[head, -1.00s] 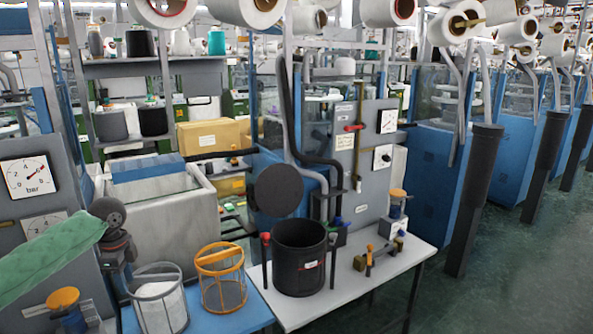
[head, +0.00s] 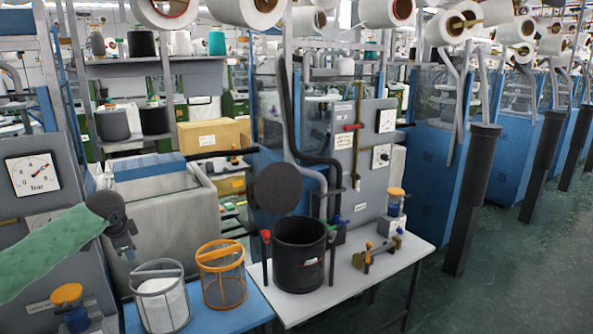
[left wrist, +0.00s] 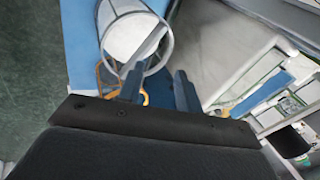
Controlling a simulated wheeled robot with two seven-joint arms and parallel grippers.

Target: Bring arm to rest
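My left arm, in a green sleeve (head: 50,255), comes in from the left in the head view. My left gripper (head: 128,254) hangs above and left of the grey-rimmed basket, apart from it. In the left wrist view its two dark fingers (left wrist: 158,78) stand apart with nothing held between them. The grey basket (head: 161,269), with white material inside, stands on a blue tabletop (head: 255,300); it also shows beyond the fingers in the left wrist view (left wrist: 166,38). My right gripper is not in view.
An orange basket (head: 222,246) stands right of the grey one. A black bucket (head: 299,262) and a small brass fitting (head: 372,256) are on the white table (head: 340,296). A gauge panel (head: 35,174) stands behind my left arm. Green floor (head: 500,280) is clear at the right.

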